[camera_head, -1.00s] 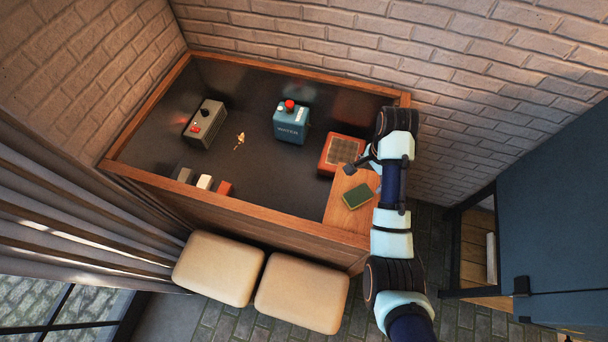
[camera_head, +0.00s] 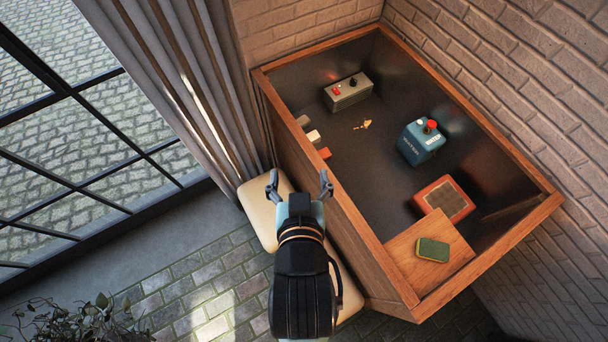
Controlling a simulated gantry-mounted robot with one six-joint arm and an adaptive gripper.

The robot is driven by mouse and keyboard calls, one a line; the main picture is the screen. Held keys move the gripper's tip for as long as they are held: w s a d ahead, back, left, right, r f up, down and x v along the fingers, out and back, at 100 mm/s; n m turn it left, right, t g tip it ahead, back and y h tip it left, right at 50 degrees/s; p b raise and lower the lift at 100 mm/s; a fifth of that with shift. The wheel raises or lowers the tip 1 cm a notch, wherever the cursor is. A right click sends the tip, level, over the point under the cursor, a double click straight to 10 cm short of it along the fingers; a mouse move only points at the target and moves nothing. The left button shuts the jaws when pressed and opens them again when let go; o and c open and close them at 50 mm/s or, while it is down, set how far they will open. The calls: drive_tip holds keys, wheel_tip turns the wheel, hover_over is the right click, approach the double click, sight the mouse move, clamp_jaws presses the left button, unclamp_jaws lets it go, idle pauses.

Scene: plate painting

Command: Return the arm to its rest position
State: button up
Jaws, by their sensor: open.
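My gripper (camera_head: 299,184) is open and empty, its two fingers spread apart. It is at the lower middle of the view, in front of the wooden-framed bench (camera_head: 345,215) and over the cushions. The arm behind it reaches down to the bottom edge of the picture and hides part of the cushions and paved floor. The gripper is outside the bench's dark basin and appears to hold or touch nothing.
In the bench are a grey box with a red button (camera_head: 348,92), a blue water box (camera_head: 421,142), an orange box (camera_head: 443,199) and small blocks (camera_head: 313,136). A green sponge (camera_head: 433,250) lies on the wooden corner board (camera_head: 405,262). A beige cushion (camera_head: 262,212), curtain (camera_head: 190,80) and plant (camera_head: 75,322) are at left.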

wheel_tip(320, 180, up, 11)
drive_tip(key=p, duration=1.1)
drive_tip(key=shift+d+f, duration=0.1)
